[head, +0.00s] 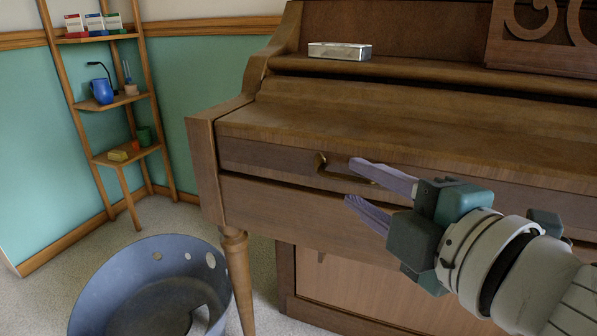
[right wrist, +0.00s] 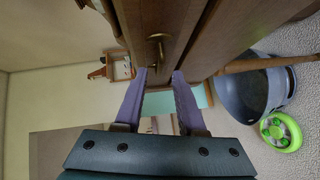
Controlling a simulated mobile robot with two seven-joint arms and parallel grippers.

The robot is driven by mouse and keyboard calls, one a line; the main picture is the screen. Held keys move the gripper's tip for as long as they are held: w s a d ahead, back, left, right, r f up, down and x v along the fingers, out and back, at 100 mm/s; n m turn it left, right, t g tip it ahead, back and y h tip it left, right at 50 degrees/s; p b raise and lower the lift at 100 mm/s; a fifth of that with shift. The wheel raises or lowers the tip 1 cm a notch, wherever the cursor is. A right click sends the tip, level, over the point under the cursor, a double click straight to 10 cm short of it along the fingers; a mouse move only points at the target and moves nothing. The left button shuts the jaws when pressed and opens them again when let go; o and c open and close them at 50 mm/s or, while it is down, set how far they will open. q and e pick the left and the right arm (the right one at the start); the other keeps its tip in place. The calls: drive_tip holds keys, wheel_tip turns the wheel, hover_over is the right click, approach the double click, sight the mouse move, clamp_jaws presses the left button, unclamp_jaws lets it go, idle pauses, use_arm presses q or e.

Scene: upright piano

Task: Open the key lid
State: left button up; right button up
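The piano's wooden key lid (head: 400,128) is down over the keys, with a small brass handle (head: 322,162) on its front edge. The handle also shows in the right wrist view (right wrist: 157,50). My right gripper (head: 352,180) is open, its two purple fingers apart and empty. In the head view its upper finger overlaps the front edge just right of the visible end of the handle and covers part of it. In the right wrist view the handle lies beyond the fingertips, and I see no contact. My left gripper is in neither view.
A silver box (head: 340,51) sits on the ledge above the lid. A blue-grey bin (head: 120,290) stands on the floor by the piano's left leg (head: 237,270). A wooden shelf (head: 128,157) with small items stands against the wall. A green round object (right wrist: 281,132) lies near the bin.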

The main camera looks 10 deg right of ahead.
drive_tip(key=shift+x, duration=1.35)
clamp_jaws()
idle(0.5)
